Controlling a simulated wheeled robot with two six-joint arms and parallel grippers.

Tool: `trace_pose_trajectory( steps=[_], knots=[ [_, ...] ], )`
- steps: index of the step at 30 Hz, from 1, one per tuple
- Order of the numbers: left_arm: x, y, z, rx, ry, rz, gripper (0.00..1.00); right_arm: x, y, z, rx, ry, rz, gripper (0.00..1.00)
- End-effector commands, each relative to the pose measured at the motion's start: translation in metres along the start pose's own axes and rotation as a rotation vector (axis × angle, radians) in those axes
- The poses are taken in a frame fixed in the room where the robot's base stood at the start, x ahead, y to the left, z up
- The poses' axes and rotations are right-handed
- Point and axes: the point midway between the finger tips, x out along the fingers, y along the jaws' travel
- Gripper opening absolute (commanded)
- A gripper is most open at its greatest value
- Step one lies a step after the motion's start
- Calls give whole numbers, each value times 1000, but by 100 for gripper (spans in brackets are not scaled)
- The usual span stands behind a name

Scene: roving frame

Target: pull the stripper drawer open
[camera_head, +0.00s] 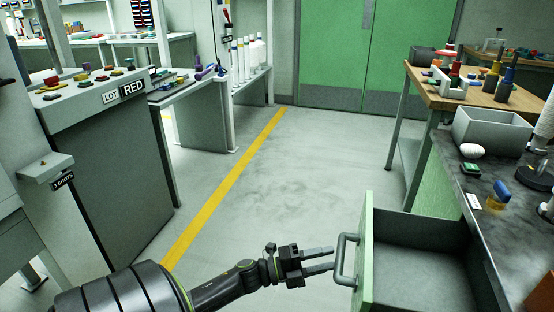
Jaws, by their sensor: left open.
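The green-fronted drawer (367,262) is at the lower right under the dark worktop. It stands pulled out, and its grey inside shows and looks empty in the visible part. Its grey bar handle (343,262) faces left. My left gripper (333,258) is open, its two fingers pointing right, with the tips just left of the handle. I cannot tell whether the tips touch the handle. Nothing is between the fingers. No name reads clearly on the drawer. My right gripper is out of view.
The dark worktop (500,230) holds a grey bin (490,132), a white rounded object (472,151) and a blue item (501,190). A grey cabinet with a RED sign (133,89) stands at left. The floor (285,180) between, with a yellow line, is clear.

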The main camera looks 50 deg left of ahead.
Motion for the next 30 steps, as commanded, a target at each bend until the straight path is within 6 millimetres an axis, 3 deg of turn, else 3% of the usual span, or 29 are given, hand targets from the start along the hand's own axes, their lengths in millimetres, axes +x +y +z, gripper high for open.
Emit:
trace_pose_trajectory(
  steps=[9, 15, 21, 30],
  knots=[
    [-80, 0, 0, -1, -2, 6, 41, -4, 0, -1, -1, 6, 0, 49],
    [-116, 0, 0, 0, -1, 4, 41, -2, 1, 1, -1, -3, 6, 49],
    [-130, 0, 0, 1, 0, 1, 41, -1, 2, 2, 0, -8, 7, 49],
    [-132, 0, 0, 0, 0, 0, 41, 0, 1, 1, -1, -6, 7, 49]
  ],
)
